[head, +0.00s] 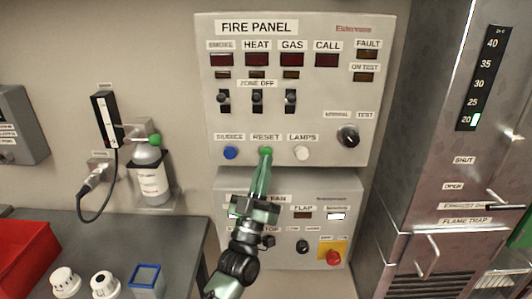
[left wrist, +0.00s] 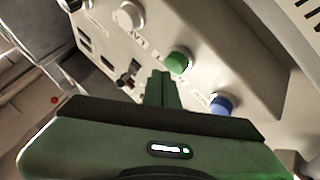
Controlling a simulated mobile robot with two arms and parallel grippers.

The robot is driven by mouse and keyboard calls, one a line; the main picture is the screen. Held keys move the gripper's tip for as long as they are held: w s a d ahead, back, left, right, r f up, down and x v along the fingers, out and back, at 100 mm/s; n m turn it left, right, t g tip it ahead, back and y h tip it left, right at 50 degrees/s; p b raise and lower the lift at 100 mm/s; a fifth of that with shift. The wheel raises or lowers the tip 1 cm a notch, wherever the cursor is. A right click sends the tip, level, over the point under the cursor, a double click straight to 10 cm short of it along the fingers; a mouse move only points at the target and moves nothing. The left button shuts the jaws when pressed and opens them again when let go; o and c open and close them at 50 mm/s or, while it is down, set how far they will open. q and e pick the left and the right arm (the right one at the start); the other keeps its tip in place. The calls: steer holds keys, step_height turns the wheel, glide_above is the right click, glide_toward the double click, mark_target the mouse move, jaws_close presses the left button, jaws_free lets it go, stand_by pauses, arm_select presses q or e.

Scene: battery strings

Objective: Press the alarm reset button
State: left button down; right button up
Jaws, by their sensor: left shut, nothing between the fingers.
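The fire panel (head: 310,185) is a pale grey box on the wall. Its green button (head: 265,150) sits under the RESET label, between a blue button (head: 230,153) and a white button (head: 302,153) under LAMPS. My left gripper (head: 264,160) is shut and empty, its tips just below the green button in the head view. In the left wrist view the shut fingers (left wrist: 162,80) point at the panel close beside the green button (left wrist: 179,61); I cannot tell whether they touch it. The blue button (left wrist: 221,104) is to the right there. My right gripper is not in view.
A lower panel (head: 230,182) with a red button on yellow (head: 333,256) is partly behind my left arm. A metal cabinet (head: 440,150) stands right. A grey bench (head: 180,235) at left holds a red bin (head: 25,255) and small parts.

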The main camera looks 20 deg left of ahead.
arm_select(q)
steer(key=shift+s+d, duration=0.1)
steer(key=shift+s, duration=0.15)
steer(key=s+p, duration=0.1)
steer(key=s, duration=0.1)
steer(key=s+d+p, duration=0.1)
steer(key=s, duration=0.1)
steer(key=shift+s+d, duration=0.15)
steer(key=shift+s, duration=0.2)
stand_by(0.6)
